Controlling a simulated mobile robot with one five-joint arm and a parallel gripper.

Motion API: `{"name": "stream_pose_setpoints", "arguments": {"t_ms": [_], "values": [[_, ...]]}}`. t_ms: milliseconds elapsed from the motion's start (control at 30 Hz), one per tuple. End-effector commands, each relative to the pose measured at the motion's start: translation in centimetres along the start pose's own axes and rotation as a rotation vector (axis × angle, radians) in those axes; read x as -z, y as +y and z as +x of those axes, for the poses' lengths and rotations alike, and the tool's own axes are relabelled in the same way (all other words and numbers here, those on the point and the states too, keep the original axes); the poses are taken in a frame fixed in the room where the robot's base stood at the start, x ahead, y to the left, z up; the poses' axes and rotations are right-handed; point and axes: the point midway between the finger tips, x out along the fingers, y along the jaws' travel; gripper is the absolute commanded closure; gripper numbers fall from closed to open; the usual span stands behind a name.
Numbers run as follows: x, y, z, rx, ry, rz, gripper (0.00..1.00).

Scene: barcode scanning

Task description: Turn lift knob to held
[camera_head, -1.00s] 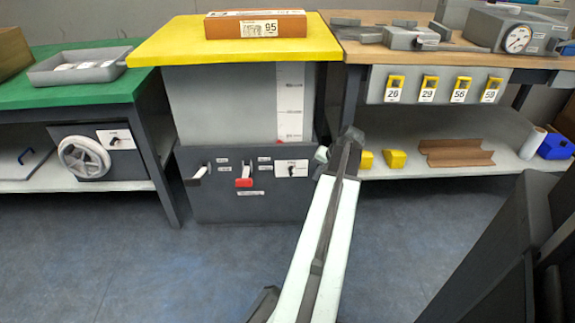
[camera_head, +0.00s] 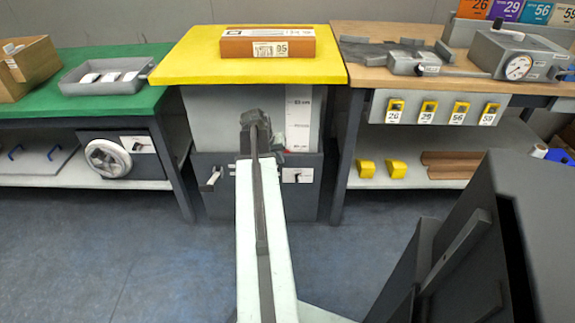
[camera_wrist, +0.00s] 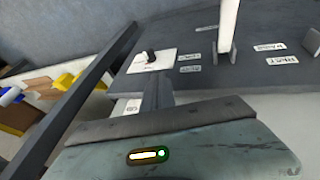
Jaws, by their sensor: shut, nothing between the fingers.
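A small black knob on a white plate (camera_head: 298,175) sits at the right of the dark front panel (camera_head: 222,205) under the yellow-topped lift table (camera_head: 200,62). In the wrist view the knob (camera_wrist: 150,57) shows clearly, with its plate's text too small to read. My gripper (camera_head: 256,122) is in front of the cabinet, left of and above the knob in the head view. In the wrist view my gripper (camera_wrist: 158,92) is shut and empty, its tips just below the plate in the picture and seemingly apart from it. My arm hides the middle of the panel.
A lever (camera_head: 211,179) sticks out at the panel's left; a pale lever (camera_wrist: 226,35) stands right of the knob in the wrist view. A box (camera_head: 268,42) lies on the yellow top. A table leg (camera_head: 346,150) stands right of the panel. The floor in front is clear.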

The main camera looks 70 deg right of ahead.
Motion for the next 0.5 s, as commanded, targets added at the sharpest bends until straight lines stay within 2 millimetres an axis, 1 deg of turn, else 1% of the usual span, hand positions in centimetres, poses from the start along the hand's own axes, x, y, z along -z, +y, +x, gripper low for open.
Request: {"name": "stream_pose_setpoints", "arguments": {"t_ms": [33, 300, 400, 500], "values": [[-0.2, -0.1, 1.8, -0.001, -0.001, 0.003, 1.0], [-0.2, 0.2, 8.1, -0.003, -0.003, 0.008, 1.0], [-0.2, 0.3, 10.2, -0.003, -0.003, 0.009, 1.0], [-0.6, 1.4, 11.1, -0.002, -0.003, 0.009, 1.0]]}}
